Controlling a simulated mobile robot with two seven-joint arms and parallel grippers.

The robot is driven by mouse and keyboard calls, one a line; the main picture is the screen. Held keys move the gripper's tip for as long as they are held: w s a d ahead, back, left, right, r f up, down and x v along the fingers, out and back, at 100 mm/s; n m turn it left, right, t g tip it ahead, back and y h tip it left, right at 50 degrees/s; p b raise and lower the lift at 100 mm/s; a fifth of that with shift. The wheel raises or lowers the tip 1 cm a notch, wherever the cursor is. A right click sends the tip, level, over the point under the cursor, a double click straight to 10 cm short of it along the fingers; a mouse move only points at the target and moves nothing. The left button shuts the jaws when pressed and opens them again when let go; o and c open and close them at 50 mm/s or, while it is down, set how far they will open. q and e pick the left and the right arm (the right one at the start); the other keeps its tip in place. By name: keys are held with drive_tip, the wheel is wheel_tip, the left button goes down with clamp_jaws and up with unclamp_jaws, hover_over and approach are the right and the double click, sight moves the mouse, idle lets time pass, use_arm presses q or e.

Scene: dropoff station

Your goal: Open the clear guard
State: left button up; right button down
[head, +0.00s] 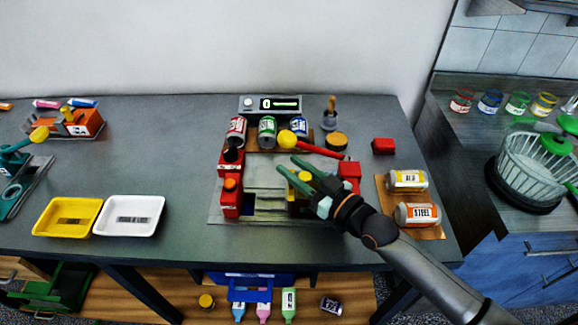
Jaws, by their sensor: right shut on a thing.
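The red-and-grey fixture (231,197) stands on the middle of the table, with red blocks at both sides. The clear guard (266,168) shows as a faint pale pane over the fixture's middle; its edges are hard to make out, and I cannot tell its exact angle. My right gripper (288,165) reaches in from the lower right, its green fingers over the fixture's right half. It is shut on what looks like the guard's edge or handle, mostly hidden by the fingers. A yellow knob (304,177) shows beside the fingers. My left gripper is out of view.
A red lever with a yellow ball (287,139) lies behind the fingers. Several cans stand at the back, before a display box (270,104). Two cans lie on a brown mat (429,234) at right.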

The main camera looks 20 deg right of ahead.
drive_tip(key=shift+d, duration=0.3)
drive_tip(key=shift+a, duration=0.1)
drive_tip(key=c, duration=0.6)
unclamp_jaws()
drive_tip(key=shift+o, duration=0.2)
drive_tip(key=v, duration=1.2)
drive_tip(key=shift+s+b, duration=0.25)
drive_tip(key=shift+b, duration=0.1)
